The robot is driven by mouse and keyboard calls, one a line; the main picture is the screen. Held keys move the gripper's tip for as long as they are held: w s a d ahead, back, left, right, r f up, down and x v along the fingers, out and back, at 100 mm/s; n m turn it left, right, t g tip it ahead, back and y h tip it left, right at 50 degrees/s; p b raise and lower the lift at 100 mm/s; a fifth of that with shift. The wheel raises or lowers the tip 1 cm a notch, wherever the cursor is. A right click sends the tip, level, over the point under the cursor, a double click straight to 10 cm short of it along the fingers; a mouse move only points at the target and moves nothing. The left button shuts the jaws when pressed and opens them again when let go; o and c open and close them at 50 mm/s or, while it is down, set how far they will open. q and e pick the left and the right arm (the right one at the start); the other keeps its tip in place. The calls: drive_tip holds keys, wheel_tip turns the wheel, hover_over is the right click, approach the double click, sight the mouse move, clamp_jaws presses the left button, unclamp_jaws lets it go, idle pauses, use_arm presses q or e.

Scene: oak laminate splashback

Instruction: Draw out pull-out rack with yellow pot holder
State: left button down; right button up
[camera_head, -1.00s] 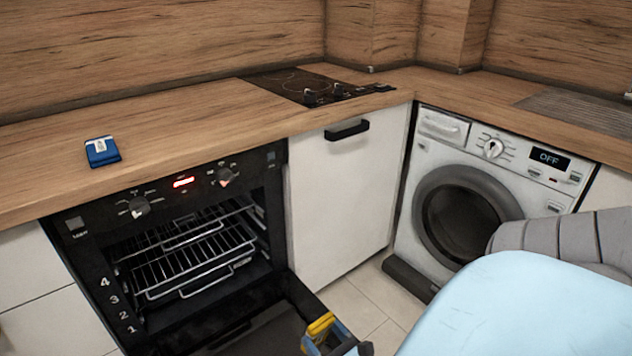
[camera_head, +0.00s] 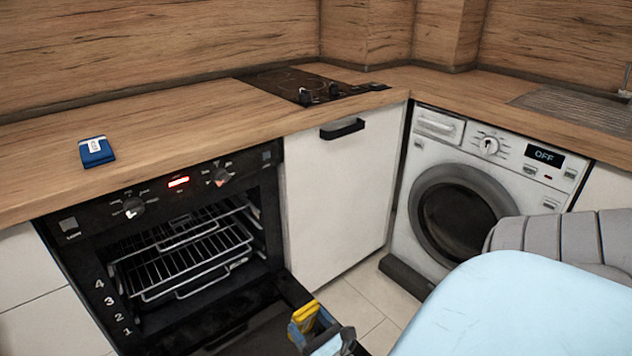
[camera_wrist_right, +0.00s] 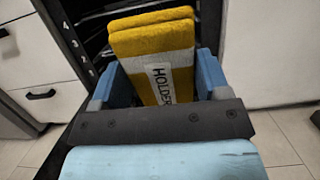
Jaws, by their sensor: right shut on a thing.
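The yellow pot holder (camera_wrist_right: 158,55), with a white panel lettered "HOLDER", is between the blue fingers of my right gripper (camera_wrist_right: 160,85) in the right wrist view. My right gripper is shut on it. In the head view the pot holder (camera_head: 305,313) and my right gripper (camera_head: 312,328) show at the bottom, over the open oven door and in front of the oven. The pull-out rack (camera_head: 190,252) is a wire rack inside the open oven (camera_head: 165,290), with the pot holder apart from it. My left gripper is not in view.
The oven door (camera_head: 275,325) is folded down. A white cabinet (camera_head: 340,200) and a washing machine (camera_head: 470,190) stand to the right.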

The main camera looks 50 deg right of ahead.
drive_tip(key=w+d+b, duration=0.3)
drive_tip(key=w+b, duration=0.1)
drive_tip(key=w, duration=0.8)
drive_tip(key=w+d+f+b, duration=0.1)
drive_tip(key=w+d+b, duration=0.25)
drive_tip(key=w, duration=0.95)
drive_tip(key=w+d+b, duration=0.3)
drive_tip(key=w+b, duration=0.1)
drive_tip(key=w, duration=0.8)
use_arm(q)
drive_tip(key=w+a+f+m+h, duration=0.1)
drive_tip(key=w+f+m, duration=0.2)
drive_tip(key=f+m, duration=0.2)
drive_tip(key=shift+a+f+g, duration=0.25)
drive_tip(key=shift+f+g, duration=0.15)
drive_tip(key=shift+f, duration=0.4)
use_arm(e)
drive_tip(key=shift+w+d+f, duration=0.1)
drive_tip(key=shift+w+f, duration=0.05)
drive_tip(key=shift+f, duration=1.1)
drive_tip(key=shift+w+f, duration=0.1)
drive_tip(key=shift+f, duration=1.1)
